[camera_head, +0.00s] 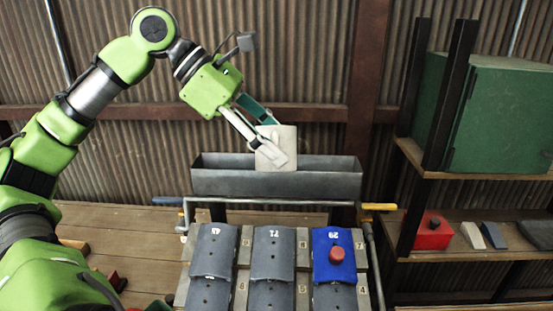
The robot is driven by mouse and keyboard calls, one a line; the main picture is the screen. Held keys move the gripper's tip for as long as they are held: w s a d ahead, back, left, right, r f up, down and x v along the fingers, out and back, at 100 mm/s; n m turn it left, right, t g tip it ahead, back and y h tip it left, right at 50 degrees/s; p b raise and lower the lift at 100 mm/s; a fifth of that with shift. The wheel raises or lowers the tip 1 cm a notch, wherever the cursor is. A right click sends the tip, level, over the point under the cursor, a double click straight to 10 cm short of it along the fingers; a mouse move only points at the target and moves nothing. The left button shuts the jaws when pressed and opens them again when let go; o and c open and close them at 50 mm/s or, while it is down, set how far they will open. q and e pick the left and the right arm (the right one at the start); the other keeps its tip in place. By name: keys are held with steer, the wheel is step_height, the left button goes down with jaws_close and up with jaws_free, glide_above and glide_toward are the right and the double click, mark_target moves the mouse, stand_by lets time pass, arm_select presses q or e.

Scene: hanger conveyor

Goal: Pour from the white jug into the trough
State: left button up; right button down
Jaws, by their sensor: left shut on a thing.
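The white jug (284,138) is in the middle of the head view, in front of the corrugated wall. My left gripper (271,142) comes in from the upper left and is shut on the jug, with one pale finger across its near face. The grey trough (225,183) is a long open box behind the panels. The jug's lower part overlaps the trough's opening in the picture. It looks close to upright; whether it touches the trough, and whether anything flows, I cannot tell. The jug's inside is hidden. My right gripper is not in view.
A metal rail (270,202) runs before the trough. Right shelves hold a green box (505,118) and a red block (433,232).

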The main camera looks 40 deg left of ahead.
arm_select(q)
steer(key=shift+r, duration=0.1)
stand_by(0.3)
steer(key=shift+r+p, duration=0.1)
steer(key=shift+p, duration=0.2)
steer(key=shift+a+r+g+h+p, duration=0.1)
steer(key=shift+r+g+h+p, duration=0.15)
steer(key=shift+p, duration=0.5)
steer(key=shift+w+n+g+p, duration=0.1)
steer(key=shift+n+g+p, duration=0.15)
steer(key=shift+n+p, duration=0.05)
steer(key=shift+w+a+r+h+p, duration=0.15)
steer(key=shift+h+p, duration=0.3)
steer(key=shift+p, duration=0.45)
steer(key=shift+r, duration=0.1)
stand_by(0.6)
steer(key=shift+w+a+r+n+g+h+p, duration=0.1)
steer(key=shift+n+g+h+p, duration=0.4)
steer(key=shift+p, duration=0.8)
